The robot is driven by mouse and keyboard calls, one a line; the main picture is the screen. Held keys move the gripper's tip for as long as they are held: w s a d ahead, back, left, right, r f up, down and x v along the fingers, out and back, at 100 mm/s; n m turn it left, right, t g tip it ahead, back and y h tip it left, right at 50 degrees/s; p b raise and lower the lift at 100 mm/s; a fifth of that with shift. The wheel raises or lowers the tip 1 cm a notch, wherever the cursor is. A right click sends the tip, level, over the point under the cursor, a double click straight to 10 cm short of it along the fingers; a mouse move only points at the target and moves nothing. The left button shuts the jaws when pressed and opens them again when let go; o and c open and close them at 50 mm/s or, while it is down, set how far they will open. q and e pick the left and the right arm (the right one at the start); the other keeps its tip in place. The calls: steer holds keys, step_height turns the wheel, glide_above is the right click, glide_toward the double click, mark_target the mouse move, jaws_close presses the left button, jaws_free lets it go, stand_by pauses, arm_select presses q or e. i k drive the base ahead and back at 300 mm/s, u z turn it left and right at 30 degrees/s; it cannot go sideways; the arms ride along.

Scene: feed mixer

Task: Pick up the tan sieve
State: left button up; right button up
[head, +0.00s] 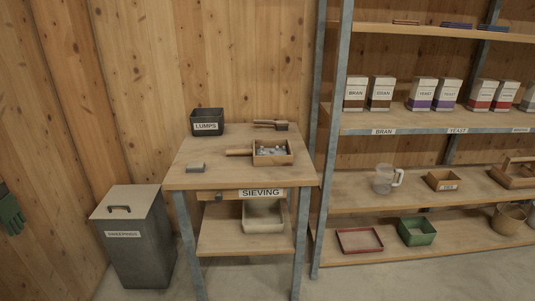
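A tan, square-framed sieve (259,160) lies on top of the sieving table (205,173), toward its right side. Its handle points left. Several small pale grey lumps (272,149) show inside its frame. Its mesh is too small to make out. Neither of my grippers is in the head view, and nothing is seen touching the sieve.
A pale tub (263,226) stands underneath. A lidded SWEEPINGS bin (135,262) stands left; loaded shelves (345,189) stand right.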

mark_target(270, 152)
steer(key=z, duration=0.8)
steer(key=i, duration=1.05)
steer(key=u, duration=0.25)
